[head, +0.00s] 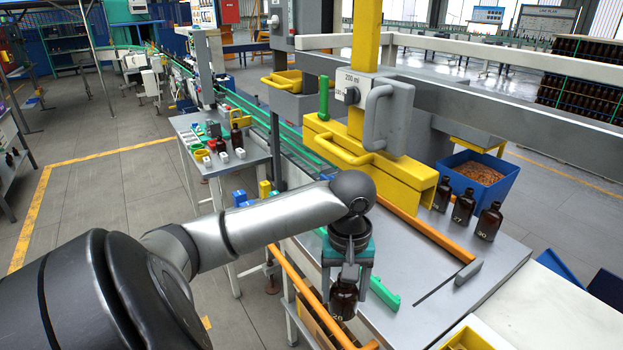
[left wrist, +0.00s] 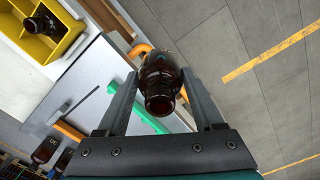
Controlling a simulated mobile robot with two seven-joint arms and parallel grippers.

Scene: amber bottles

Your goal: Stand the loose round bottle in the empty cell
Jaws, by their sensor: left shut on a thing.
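My left gripper (head: 345,288) is shut on a round amber bottle (head: 343,303) with a dark neck and a pale number on its body. The bottle hangs roughly upright by the near left edge of the grey table. In the left wrist view the bottle (left wrist: 160,92) sits between the two fingers of the gripper (left wrist: 160,73), its open mouth towards the camera. A yellow crate (head: 485,333) is cut off at the bottom of the head view. In the left wrist view the crate (left wrist: 67,17) shows a divider and a dark bottle (left wrist: 40,25) in it. My right gripper is out of view.
Three amber bottles (head: 463,208) stand on the table's right side, near a blue bin (head: 490,173) of brown bits. A green bar (head: 384,294) lies beside my gripper. Orange rails (head: 420,236) and a yellow press (head: 375,160) stand beyond. The table's middle is clear.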

